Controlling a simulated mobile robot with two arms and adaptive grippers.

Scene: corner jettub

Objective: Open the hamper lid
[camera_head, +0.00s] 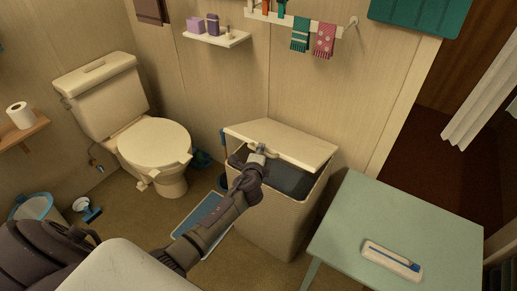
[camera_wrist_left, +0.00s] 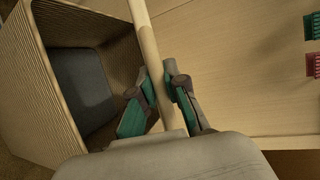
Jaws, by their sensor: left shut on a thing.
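The hamper (camera_head: 270,215) is a tall beige box against the back wall in the head view. Its lid (camera_head: 290,143) is tilted up, with a gap at the front that shows the dark inside. My left gripper (camera_head: 262,152) is at the lid's front edge. In the left wrist view, the fingers of my left gripper (camera_wrist_left: 160,88) are shut on the pale lid edge (camera_wrist_left: 148,45), one finger on each side. The open hamper (camera_wrist_left: 50,70) lies to the left there, with a grey-blue lining inside. My right gripper is not in view.
A pale green table (camera_head: 400,225) stands right of the hamper, with a white tray and blue brush (camera_head: 392,260) on it. A toilet (camera_head: 154,145) stands to the left. A blue mat (camera_head: 205,215) lies on the floor. A towel rail (camera_head: 295,20) hangs above.

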